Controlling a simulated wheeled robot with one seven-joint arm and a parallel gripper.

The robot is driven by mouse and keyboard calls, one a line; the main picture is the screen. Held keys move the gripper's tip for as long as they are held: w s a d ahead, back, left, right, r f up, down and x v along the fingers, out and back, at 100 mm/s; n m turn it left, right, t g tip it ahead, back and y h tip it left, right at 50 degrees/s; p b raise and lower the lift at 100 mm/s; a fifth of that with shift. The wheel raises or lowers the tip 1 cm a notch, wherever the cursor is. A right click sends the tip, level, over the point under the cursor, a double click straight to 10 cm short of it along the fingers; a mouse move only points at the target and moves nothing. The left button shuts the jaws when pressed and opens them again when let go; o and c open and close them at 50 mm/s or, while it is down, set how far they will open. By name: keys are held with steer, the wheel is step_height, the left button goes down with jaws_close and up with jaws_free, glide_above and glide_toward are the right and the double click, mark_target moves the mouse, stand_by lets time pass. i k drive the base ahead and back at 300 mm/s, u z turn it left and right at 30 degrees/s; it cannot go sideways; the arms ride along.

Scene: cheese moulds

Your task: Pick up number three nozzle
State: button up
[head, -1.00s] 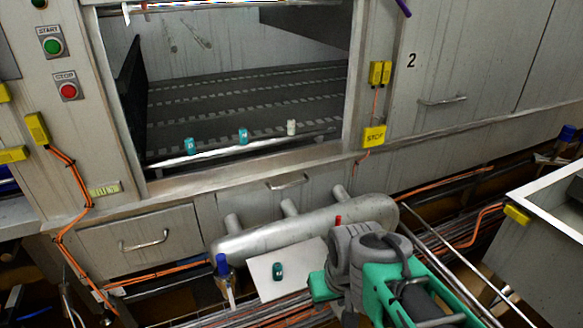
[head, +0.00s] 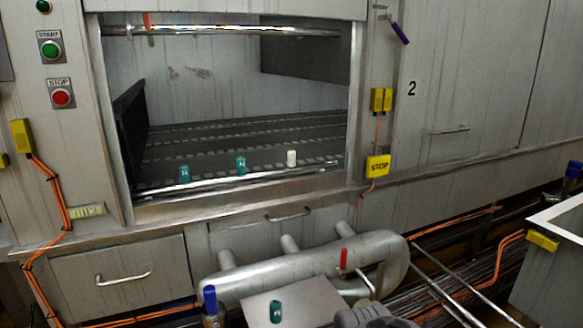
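Several small cylinders that look like nozzles are in the head view. A teal one (head: 184,174) stands at the left of the front edge of the machine opening. A second teal one (head: 241,165) stands near the middle of that edge, and a white one (head: 291,158) stands to its right. Another teal one (head: 276,311) stands on a pale plate (head: 262,299) below the grey pipe. The teal ones carry pale marks too small to read, so I cannot tell which is number three. Only a grey part of my arm shows at the bottom edge; my gripper is out of view.
A thick grey pipe (head: 300,264) with a red-handled valve (head: 343,260) runs behind the plate. A blue-handled valve (head: 210,300) stands left of the plate. Drawers (head: 118,277) sit below the opening. A metal bin (head: 560,262) stands at the right.

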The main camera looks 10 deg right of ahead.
mark_target(290, 154)
steer(key=z, duration=1.75)
steer(key=i, duration=1.05)
steer(key=u, duration=2.65)
